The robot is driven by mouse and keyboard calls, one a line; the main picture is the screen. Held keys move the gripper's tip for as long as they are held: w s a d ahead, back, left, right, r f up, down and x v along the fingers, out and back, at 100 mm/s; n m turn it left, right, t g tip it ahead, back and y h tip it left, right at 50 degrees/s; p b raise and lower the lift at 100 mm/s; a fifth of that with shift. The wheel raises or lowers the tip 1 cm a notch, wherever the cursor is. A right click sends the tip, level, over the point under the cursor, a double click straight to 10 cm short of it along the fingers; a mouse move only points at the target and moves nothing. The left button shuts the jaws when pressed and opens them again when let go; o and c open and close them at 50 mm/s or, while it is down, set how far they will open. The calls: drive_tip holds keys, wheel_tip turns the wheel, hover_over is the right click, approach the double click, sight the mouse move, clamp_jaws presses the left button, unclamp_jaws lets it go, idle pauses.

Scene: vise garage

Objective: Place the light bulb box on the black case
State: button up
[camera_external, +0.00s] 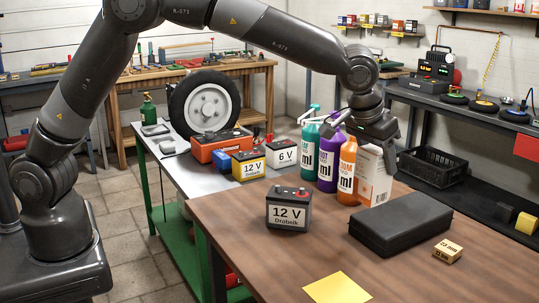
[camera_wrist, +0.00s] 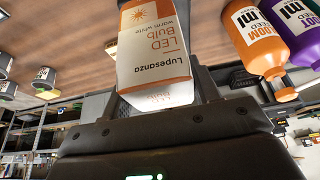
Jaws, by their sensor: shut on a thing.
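The light bulb box (camera_external: 373,178) is a white and orange carton, upright behind the black case and right of the orange bottle. My gripper (camera_external: 380,143) is above it and shut on its upper part. In the wrist view the box (camera_wrist: 155,62) sits between my fingers, its "LED Bulb" label facing the camera. I cannot tell whether its bottom touches the table. The black case (camera_external: 402,222) lies flat and closed on the brown table, its top bare.
Orange (camera_external: 347,170), purple (camera_external: 328,160) and green (camera_external: 309,150) bottles stand close left of the box. A grey 12 V battery (camera_external: 289,209) stands left of the case. A small yellow box (camera_external: 447,251) and a yellow sheet (camera_external: 337,289) lie in front.

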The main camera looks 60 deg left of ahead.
drive_tip(key=w+a+f, duration=0.3)
drive_tip(key=w+f, duration=0.1)
drive_tip(key=f, duration=0.3)
idle(0.3)
drive_tip(key=o, duration=1)
drive_tip(key=shift+f, duration=0.1)
